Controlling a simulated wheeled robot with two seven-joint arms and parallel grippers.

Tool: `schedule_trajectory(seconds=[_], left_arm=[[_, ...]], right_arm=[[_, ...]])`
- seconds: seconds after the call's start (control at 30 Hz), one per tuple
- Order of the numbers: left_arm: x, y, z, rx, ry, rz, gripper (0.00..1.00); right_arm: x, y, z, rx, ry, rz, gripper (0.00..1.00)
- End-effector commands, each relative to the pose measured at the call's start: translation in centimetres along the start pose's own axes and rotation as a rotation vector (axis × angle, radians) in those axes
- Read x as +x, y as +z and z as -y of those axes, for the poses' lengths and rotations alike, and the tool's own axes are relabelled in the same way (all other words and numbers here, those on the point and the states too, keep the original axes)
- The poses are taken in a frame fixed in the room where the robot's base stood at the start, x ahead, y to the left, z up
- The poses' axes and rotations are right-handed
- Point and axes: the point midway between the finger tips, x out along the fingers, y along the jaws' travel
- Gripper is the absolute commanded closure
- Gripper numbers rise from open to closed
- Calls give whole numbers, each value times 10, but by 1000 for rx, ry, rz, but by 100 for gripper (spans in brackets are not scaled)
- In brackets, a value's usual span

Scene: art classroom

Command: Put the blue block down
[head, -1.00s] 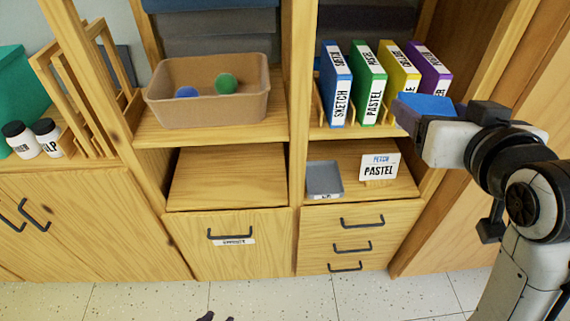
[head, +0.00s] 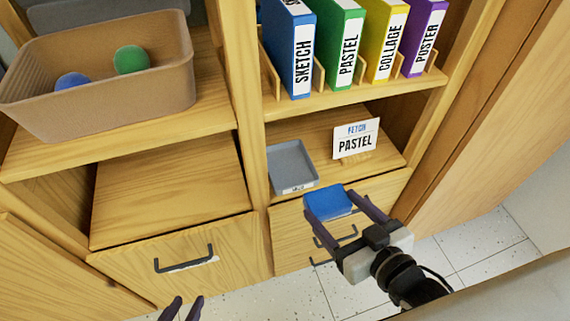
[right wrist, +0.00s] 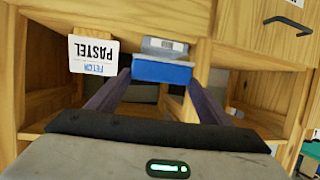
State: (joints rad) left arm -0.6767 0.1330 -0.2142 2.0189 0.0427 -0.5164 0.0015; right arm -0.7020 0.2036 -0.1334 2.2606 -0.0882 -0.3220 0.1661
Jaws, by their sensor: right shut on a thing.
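My right gripper (head: 334,204) is shut on the blue block (head: 328,200), with a finger on either side. It holds the block in front of the drawers, just below and right of a small grey tray (head: 292,160) on the lower right shelf. In the right wrist view the blue block (right wrist: 162,72) sits between the fingers, with the grey tray (right wrist: 165,46) beyond it and apparently apart from it. My left gripper (head: 183,303) shows only its two fingertips at the bottom edge of the head view, spread apart with nothing between them.
A card reading "FETCH PASTEL" (head: 356,139) stands right of the tray. Several labelled binders (head: 344,44) fill the shelf above. A brown bin (head: 130,110) holds a blue ball (head: 70,81) and a green ball (head: 131,60). The lower left shelf (head: 165,190) is bare.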

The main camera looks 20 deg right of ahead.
Motion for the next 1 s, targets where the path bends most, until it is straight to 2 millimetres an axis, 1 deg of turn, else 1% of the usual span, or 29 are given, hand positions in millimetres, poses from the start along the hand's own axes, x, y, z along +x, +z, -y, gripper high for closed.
schedule_trajectory(seconds=[0.03, 0.07, 0.17, 0.4, 0.6, 0.7, 0.8, 0.9, 1.0], left_arm=[[2, 3, 0, 0, 1, 2, 69], [2, 3, -1, 0, 1, 3, 69], [0, 7, -2, -2, 3, 10, 69], [-1, 17, -4, -7, 6, 24, 69], [2, 19, -4, -9, 7, 23, 69], [3, 19, -3, -10, 7, 21, 69], [3, 17, -3, -10, 7, 17, 69], [4, 15, -3, -9, 7, 12, 69], [5, 14, -2, -9, 6, 7, 69]], right_arm=[[0, 5, 1, 1, -4, -2, 55], [1, 5, 1, 1, -5, -5, 55], [15, -1, 2, 1, -7, -10, 55], [74, -24, 2, 0, -6, -11, 55], [125, -42, 3, 1, -7, -9, 55], [145, -49, 3, 1, -6, -7, 55], [159, -54, 3, 1, -7, -6, 55], [165, -56, 3, 1, -7, -5, 55], [168, -50, 3, 1, -7, -2, 55]])
